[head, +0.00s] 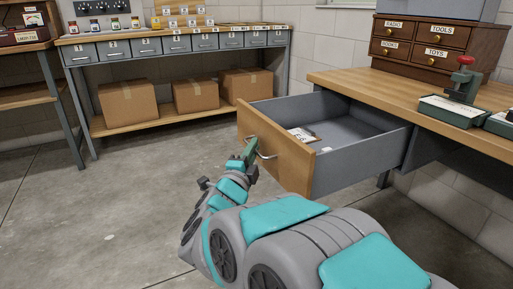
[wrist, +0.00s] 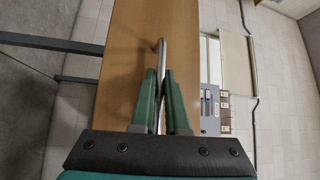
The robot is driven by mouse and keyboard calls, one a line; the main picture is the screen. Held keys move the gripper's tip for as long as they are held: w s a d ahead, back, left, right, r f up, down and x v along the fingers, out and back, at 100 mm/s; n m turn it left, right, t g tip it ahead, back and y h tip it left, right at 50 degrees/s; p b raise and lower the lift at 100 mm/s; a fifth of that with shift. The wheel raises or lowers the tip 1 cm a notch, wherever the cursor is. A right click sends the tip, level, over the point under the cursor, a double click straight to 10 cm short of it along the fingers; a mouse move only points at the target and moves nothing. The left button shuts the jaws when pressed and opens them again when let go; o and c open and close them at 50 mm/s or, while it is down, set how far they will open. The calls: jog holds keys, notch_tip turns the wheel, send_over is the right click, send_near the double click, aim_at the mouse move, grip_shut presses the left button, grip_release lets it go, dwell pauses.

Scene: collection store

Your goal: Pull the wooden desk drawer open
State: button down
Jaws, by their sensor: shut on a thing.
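The wooden desk drawer (head: 275,150) is pulled well out from under the desk, with its grey inside showing. A card and small items lie in it. Its wooden front carries a curved metal handle (head: 263,152). My gripper (head: 251,150) is at the handle from the left. In the wrist view the green fingers of my gripper (wrist: 160,90) are closed on either side of the metal handle (wrist: 162,58), in front of the wooden drawer front (wrist: 128,60). The far side of the grip is hidden in the head view.
The wooden desktop (head: 350,84) holds a small cabinet (head: 420,40) with labelled drawers and a green box (head: 452,110). A workbench (head: 170,65) with grey drawers and cardboard boxes (head: 128,103) on its shelf stands at the back. The concrete floor (head: 110,200) left of the drawer is clear.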

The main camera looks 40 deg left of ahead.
jog(key=shift+s+a, duration=0.1)
jog(key=c, duration=0.9)
grip_release()
jog(key=shift+v, duration=3.85)
